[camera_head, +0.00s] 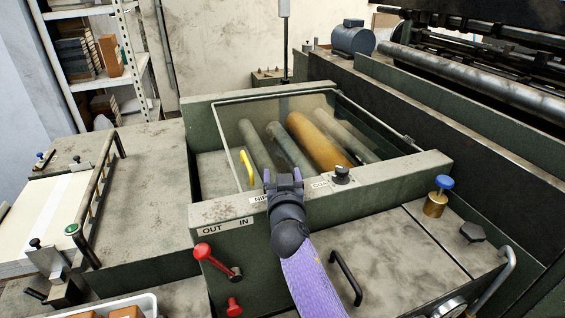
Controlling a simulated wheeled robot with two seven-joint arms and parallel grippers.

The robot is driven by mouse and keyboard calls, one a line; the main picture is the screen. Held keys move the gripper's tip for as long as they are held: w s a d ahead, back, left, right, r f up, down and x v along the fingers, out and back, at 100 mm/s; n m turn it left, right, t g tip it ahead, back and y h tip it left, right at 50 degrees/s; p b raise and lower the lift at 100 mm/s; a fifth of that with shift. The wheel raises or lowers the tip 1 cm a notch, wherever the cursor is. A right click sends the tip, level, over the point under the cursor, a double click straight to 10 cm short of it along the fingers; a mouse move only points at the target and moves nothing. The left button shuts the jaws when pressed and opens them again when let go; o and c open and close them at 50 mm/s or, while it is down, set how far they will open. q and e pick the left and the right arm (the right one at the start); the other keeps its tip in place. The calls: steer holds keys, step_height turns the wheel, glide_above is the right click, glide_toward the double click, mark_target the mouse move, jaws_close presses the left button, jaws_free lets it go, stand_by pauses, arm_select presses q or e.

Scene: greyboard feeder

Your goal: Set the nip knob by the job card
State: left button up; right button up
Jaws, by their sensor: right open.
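My right gripper (283,176) is open, fingers pointing away over the near rail of the green roller housing. A partly covered label starting "NI" (259,199) is just left of it. No knob shows beside that label; my gripper hides that part of the rail, so I cannot tell whether the fingers are around the nip knob. A dark knob with a light mark (341,174) sits to the right, beside a partly covered label starting "CO" (320,185). I cannot make out a job card. My left gripper is not in view.
A clear guard (290,110) with a yellow handle (246,169) covers several rollers. A red-knobbed lever (218,262) stands below the "OUT IN" plate (225,227). A black handle (345,278) and a blue-topped brass piece (437,198) are to the right.

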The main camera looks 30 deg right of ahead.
steer(key=shift+w, duration=0.15)
steer(key=shift+c, duration=0.7)
jaws_close()
